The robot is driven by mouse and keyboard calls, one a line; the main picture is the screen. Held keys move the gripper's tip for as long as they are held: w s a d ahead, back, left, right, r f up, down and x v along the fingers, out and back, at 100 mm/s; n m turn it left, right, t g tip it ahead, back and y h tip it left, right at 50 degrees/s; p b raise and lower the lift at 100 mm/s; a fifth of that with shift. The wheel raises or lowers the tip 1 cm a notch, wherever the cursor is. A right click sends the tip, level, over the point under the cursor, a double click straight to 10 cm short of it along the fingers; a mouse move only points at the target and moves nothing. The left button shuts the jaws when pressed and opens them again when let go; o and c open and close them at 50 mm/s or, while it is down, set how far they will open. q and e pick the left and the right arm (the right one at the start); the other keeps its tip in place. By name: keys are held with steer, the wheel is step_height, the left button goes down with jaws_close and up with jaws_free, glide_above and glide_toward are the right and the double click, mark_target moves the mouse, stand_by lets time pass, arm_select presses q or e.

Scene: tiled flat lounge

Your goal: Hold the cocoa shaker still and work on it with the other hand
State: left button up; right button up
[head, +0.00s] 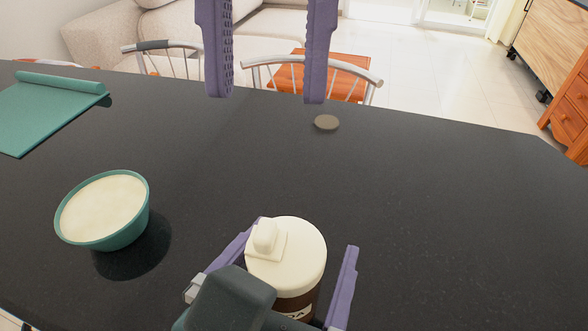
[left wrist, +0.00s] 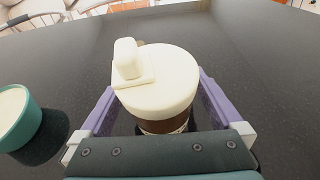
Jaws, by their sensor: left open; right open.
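The cocoa shaker (head: 297,255) stands upright near the front edge of the dark table, with a cream lid and a brown body. A small cream block on a square plate sits on the lid. My left gripper (head: 305,236) is open, with its purple fingers on either side of the shaker and visible gaps. In the left wrist view, the shaker (left wrist: 170,92) is between the fingers; its lower body is hidden behind the gripper. My right gripper (head: 265,98) is open and empty, fingers pointing down, beyond the shaker towards the table's far side.
A teal bowl with cream contents (head: 136,229) stands left of the shaker. A teal mat with a rolled edge (head: 40,112) lies at the far left. A small grey-brown disc (head: 326,123) lies near the far edge. Chairs (head: 330,72) stand beyond. The table's right side is clear.

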arm_select(q)
steer(key=c, duration=1.5)
stand_by(0.4)
